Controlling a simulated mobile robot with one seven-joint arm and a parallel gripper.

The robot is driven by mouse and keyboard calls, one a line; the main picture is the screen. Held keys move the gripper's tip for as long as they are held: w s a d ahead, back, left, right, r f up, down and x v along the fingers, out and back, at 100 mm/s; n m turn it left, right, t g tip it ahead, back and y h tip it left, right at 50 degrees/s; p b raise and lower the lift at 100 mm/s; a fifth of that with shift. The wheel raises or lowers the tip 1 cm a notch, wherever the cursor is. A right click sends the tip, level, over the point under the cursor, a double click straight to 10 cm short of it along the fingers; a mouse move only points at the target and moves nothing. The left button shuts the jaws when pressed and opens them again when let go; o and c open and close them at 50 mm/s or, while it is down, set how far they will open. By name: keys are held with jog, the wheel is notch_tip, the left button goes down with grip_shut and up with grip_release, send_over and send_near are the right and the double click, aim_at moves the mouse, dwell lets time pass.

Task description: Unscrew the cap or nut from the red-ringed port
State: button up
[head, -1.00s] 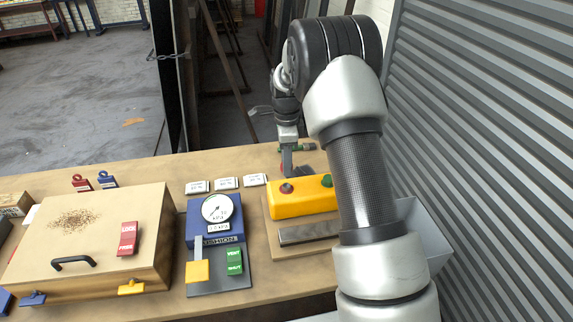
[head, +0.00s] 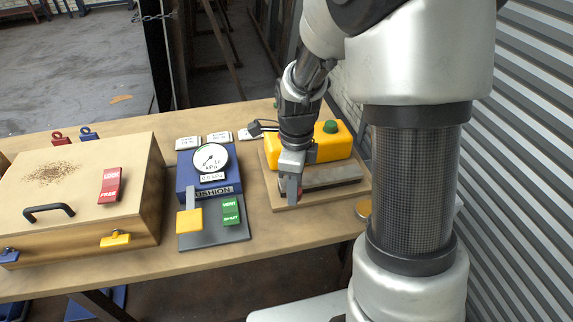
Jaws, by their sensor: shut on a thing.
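The yellow block (head: 328,150) stands on a wooden board (head: 285,208) and carries a green-ringed port (head: 331,127) on top. The red-ringed port is hidden behind my wrist and gripper in this view. My gripper (head: 291,190) points down over the front-left part of the board, in front of the block. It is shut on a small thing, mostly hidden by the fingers. A bit of dark red shows at the fingertips; I cannot tell whether it belongs to the held thing. I cannot tell how far the fingertips are above the board.
A grey bar (head: 333,175) lies on the board. The blue gauge box (head: 209,177) with yellow and green levers stands to the left, then the wooden chest (head: 82,202). White labels (head: 188,143) lie behind the gauge.

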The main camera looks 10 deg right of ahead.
jog(key=s+f, duration=0.1)
jog(key=s+f+b, duration=0.1)
jog(key=s, duration=0.1)
jog(key=shift+s+a, duration=0.15)
jog(key=shift+s, duration=0.05)
jog(key=b, duration=0.4)
send_over(296, 228)
jog(key=shift+f, duration=2.5)
jog(key=shift+f+m, duration=0.3)
jog(key=shift+f, duration=0.45)
jog(key=shift+f+b, duration=0.1)
jog(key=shift+b, duration=0.2)
jog(key=o, duration=1.2)
